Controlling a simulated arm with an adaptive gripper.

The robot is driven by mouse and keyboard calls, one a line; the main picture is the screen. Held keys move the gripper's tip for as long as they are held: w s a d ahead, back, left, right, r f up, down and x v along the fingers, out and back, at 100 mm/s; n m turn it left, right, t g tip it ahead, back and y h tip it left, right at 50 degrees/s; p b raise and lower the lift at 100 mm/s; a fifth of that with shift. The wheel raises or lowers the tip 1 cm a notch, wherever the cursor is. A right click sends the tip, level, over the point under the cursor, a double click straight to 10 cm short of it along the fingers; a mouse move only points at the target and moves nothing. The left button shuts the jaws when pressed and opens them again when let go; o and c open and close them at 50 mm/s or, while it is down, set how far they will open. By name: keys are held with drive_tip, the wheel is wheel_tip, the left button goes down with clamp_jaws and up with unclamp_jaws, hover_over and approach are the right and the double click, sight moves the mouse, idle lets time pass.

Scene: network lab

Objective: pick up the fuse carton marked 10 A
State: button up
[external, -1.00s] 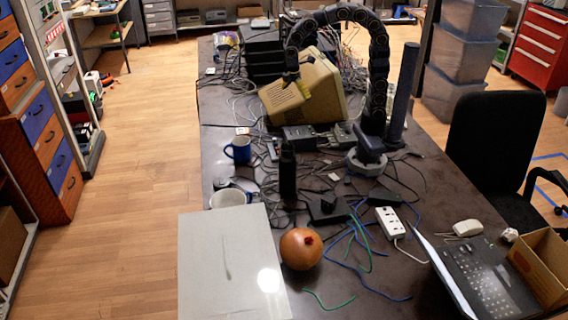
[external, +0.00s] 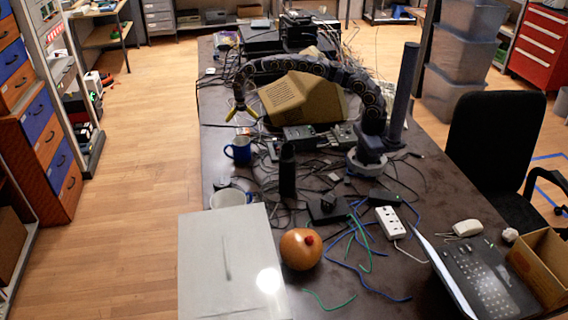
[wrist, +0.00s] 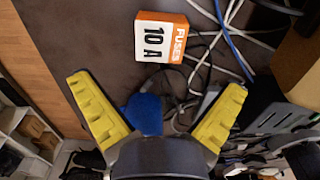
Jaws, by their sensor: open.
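The fuse carton (wrist: 156,40) is a small orange box with a white label reading "10 A". It lies on the dark tabletop, beyond my fingertips in the wrist view. In the external view a small part of the carton (external: 243,131) shows just below my gripper (external: 241,110), behind the blue mug (external: 238,151). My gripper (wrist: 158,84) is open and empty, its two yellow fingers spread wide. The carton lies ahead of the gap between them, apart from both fingers.
The blue mug (wrist: 144,112) shows between my fingers in the wrist view. Cables (wrist: 228,38) run beside the carton. The beige monitor (external: 298,97) stands to the right. Bare tabletop (external: 219,103) lies toward the left edge.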

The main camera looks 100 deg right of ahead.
sight(243, 130)
drive_tip(key=f, duration=0.8)
drive_tip(key=shift+d, duration=0.3)
drive_tip(key=c, duration=1.2)
